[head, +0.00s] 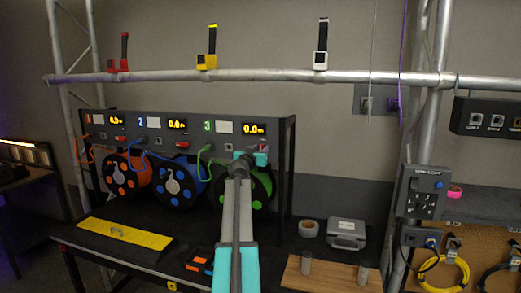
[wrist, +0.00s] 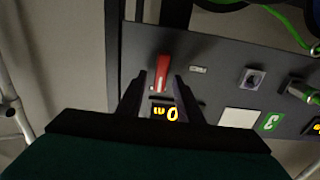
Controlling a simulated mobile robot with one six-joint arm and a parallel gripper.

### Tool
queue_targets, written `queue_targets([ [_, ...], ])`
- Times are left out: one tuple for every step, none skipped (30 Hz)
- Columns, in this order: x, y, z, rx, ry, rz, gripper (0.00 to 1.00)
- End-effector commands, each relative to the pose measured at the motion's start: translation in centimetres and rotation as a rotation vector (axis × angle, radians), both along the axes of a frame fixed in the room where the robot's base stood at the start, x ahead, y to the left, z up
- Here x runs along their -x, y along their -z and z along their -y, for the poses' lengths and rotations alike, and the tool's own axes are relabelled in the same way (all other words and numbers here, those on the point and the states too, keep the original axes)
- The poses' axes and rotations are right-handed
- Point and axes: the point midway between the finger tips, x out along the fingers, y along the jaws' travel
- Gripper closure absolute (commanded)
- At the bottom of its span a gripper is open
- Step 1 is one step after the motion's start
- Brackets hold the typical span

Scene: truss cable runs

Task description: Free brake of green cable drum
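The green cable drum (head: 262,188) sits under station 3 of the dark panel, partly hidden behind my arm. In the wrist view, the panel appears upside down. Its red brake lever (wrist: 162,74) shows in line between the two fingertips of my gripper (wrist: 160,78), with a gap on each side. My gripper also shows in the head view (head: 250,158), just in front of the panel's lower right part. It is open and holds nothing. Whether the lever is at fingertip depth is unclear. The station 3 display (head: 254,129) reads 0.0, and the green cable (head: 205,155) loops from the panel.
The orange drum (head: 128,174) and blue drum (head: 180,182) stand left of the green one. A yellow ramp (head: 125,234) lies on the bench. A grey case (head: 346,233) and a wooden board (head: 335,275) are to the right. A truss pipe (head: 280,75) runs above.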

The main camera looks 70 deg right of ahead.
Motion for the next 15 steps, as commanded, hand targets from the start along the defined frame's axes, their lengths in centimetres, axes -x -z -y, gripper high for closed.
queue_targets([
  [0.01, 0.01, 0.02, 0.000, 0.000, 0.000, 0.67],
  [0.02, 0.02, 0.02, 0.000, 0.000, 0.000, 0.67],
  [0.02, 0.02, 0.01, 0.000, 0.000, 0.000, 0.67],
  [0.02, 0.02, 0.01, 0.000, 0.000, 0.000, 0.67],
  [0.02, 0.02, 0.00, 0.000, 0.000, 0.000, 0.67],
  [0.03, 0.02, 0.00, 0.000, 0.000, 0.000, 0.67],
  [0.03, 0.01, 0.00, 0.000, 0.000, 0.000, 0.69],
  [0.03, 0.01, 0.00, 0.000, 0.000, 0.000, 0.74],
  [0.03, 0.01, 0.00, 0.000, 0.000, 0.000, 0.81],
  [0.03, 0.01, 0.00, 0.000, 0.000, 0.000, 0.86],
  [0.03, 0.00, 0.00, 0.000, 0.000, 0.000, 0.91],
  [0.04, 0.00, 0.00, 0.000, 0.000, 0.000, 0.98],
  [0.04, 0.00, 0.00, 0.000, 0.000, 0.000, 1.00],
  [0.04, 0.00, 0.00, 0.000, 0.000, 0.000, 1.00],
  [0.07, -0.04, 0.80, 0.000, 0.002, -0.001, 1.00],
])
